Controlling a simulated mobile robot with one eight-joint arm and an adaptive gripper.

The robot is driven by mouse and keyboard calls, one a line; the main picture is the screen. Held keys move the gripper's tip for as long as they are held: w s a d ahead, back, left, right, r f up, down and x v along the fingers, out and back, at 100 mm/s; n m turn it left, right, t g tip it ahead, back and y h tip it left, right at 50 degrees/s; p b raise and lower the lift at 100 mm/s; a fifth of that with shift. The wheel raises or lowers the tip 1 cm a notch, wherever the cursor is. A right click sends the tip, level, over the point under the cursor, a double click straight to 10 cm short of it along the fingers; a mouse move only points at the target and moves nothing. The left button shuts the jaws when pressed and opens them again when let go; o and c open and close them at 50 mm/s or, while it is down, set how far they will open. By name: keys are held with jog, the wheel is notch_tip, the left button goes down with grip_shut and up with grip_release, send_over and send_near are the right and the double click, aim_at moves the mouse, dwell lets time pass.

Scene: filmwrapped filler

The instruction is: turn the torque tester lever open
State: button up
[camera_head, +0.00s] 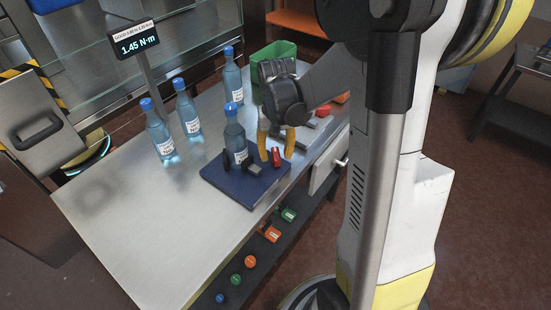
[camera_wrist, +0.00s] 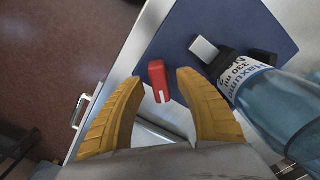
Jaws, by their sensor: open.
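The torque tester (camera_head: 226,184) is a dark blue plate on the steel table, and it also shows in the wrist view (camera_wrist: 185,22). A blue-capped bottle (camera_head: 235,142) stands upright on it between black jaws; its lower part shows in the wrist view (camera_wrist: 285,105). The red lever (camera_head: 276,158) is at the plate's right side, and in the wrist view (camera_wrist: 157,80) it appears between my yellow fingertips. My gripper (camera_head: 276,154) is open and empty, with a finger on each side of the lever. I see gaps in the wrist view (camera_wrist: 158,76); the exact height is unclear.
Several blue-capped bottles (camera_head: 188,107) stand behind and left of the tester. A display (camera_head: 135,41) reads 1.45 N·m. A green bin (camera_head: 270,57) stands behind my gripper. Several coloured buttons (camera_head: 250,262) line the front edge. The table's left front (camera_head: 120,220) is bare.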

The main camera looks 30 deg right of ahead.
jog(key=shift+f, duration=0.45)
grip_shut()
